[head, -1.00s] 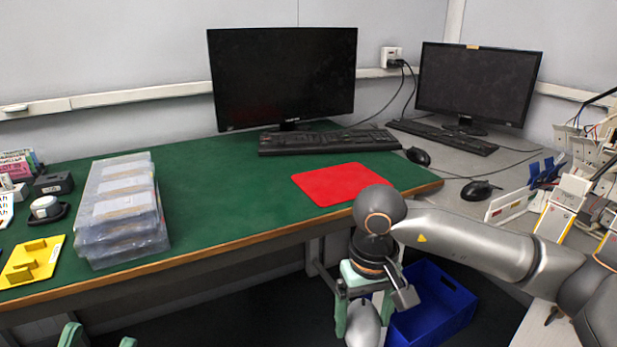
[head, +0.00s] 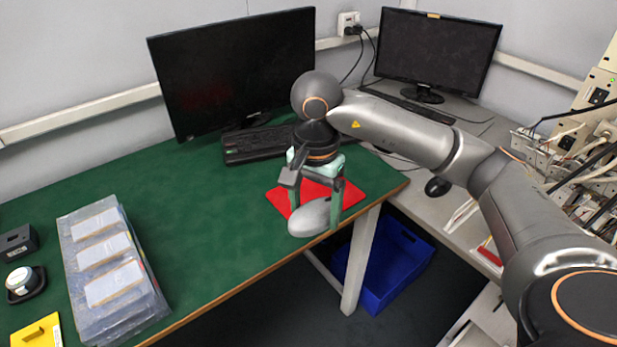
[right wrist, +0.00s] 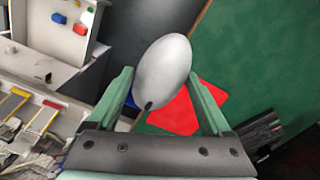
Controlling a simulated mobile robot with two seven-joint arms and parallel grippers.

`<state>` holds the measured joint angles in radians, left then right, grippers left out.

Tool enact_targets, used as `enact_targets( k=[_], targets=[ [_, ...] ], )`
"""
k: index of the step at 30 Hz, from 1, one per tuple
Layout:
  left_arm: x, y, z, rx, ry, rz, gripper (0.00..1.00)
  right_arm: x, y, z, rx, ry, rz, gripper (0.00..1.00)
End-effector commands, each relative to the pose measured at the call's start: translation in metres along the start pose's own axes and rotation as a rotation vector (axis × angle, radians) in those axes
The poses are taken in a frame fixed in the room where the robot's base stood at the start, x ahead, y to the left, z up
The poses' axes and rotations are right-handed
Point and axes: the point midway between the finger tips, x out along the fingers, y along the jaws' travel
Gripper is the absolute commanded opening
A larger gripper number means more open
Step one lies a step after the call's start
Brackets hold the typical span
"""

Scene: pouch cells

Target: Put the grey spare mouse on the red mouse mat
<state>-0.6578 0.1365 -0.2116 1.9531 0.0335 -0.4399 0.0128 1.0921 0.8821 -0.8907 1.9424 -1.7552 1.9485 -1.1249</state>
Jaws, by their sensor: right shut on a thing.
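The grey spare mouse (head: 310,217) is held in my right gripper (head: 318,208), above the front edge of the green table. It also shows in the right wrist view (right wrist: 163,72) between the two green fingers (right wrist: 165,98). The red mouse mat (head: 358,190) lies flat on the green table, partly hidden behind the gripper and the mouse. In the right wrist view the mat (right wrist: 178,115) shows beyond the mouse. My left gripper is not in view.
A keyboard (head: 248,147) and a black monitor (head: 235,75) stand behind the mat. A stack of clear trays (head: 110,268) sits at the left of the green table (head: 190,200). A blue bin (head: 395,262) is on the floor. The table between trays and mat is clear.

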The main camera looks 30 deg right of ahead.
Motion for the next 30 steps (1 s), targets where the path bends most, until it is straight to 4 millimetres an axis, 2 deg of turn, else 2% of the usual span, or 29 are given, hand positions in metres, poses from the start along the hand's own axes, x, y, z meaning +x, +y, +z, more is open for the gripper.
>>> enact_targets(
  k=[5, 14, 18, 24, 30],
  targets=[
    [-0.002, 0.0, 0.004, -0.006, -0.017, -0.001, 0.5, 0.009, -0.014, -0.018, 0.017, -0.002, 0.004, 0.25],
    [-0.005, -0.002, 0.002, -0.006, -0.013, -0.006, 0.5, 0.035, -0.053, -0.064, 0.014, -0.002, 0.001, 0.25],
    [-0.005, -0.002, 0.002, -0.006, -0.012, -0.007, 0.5, 0.06, -0.067, -0.082, 0.012, -0.003, 0.005, 0.25],
    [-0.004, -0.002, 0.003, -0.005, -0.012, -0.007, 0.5, 0.086, -0.081, -0.099, 0.011, -0.002, 0.001, 0.25],
    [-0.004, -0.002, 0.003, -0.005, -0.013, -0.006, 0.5, 0.095, -0.086, -0.105, 0.01, -0.001, 0.0, 0.25]
  ],
)
